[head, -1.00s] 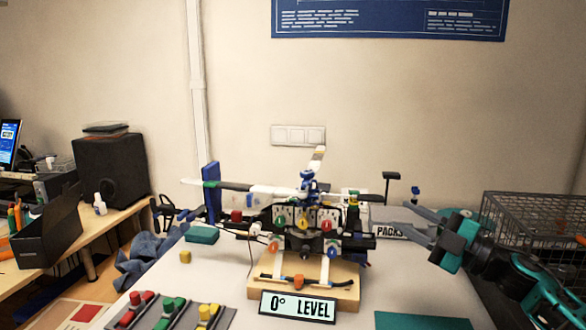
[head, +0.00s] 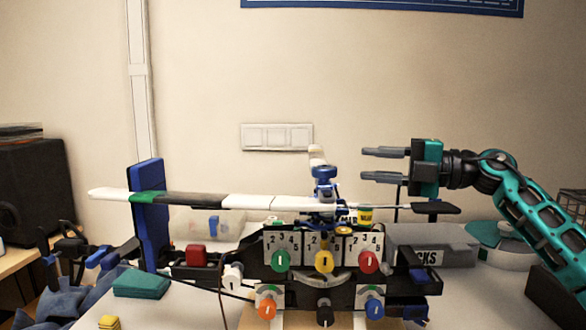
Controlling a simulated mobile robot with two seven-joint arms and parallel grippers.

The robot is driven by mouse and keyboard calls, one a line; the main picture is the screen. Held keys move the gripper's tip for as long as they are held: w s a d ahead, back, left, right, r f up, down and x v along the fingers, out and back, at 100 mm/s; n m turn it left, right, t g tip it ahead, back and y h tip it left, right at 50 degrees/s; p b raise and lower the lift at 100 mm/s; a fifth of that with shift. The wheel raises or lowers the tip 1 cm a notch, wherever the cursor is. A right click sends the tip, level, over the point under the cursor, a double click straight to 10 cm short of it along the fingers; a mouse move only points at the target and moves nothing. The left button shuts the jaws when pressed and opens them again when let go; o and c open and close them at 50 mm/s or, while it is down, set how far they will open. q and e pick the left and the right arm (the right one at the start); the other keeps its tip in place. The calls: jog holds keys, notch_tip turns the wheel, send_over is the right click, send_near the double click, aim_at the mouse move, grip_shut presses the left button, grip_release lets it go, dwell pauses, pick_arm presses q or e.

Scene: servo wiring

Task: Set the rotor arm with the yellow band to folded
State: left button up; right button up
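The drone rig has a blue hub (head: 324,190) with rotor arms around it. One long arm (head: 190,198) reaches left, white and dark grey with a green band, and passes a blue upright post (head: 150,225). Another arm, with a black tip (head: 437,207), reaches right. A pale arm (head: 316,155) sticks up behind the hub. A yellow-green piece (head: 364,215) shows right of the hub; I cannot tell whether it is the yellow band. My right gripper (head: 366,165) is open and empty, above and right of the hub, fingers pointing left. My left gripper is out of view.
Below the hub are numbered plates with coloured knobs, including a yellow one (head: 324,262). A grey box (head: 432,243) stands at right behind the rig. A teal block (head: 141,284) lies at front left.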

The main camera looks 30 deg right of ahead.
aim_at(317, 157)
jog(key=p+x, duration=0.1)
jog(key=x, duration=1.2)
jog(key=shift+c, duration=0.5)
grip_shut()
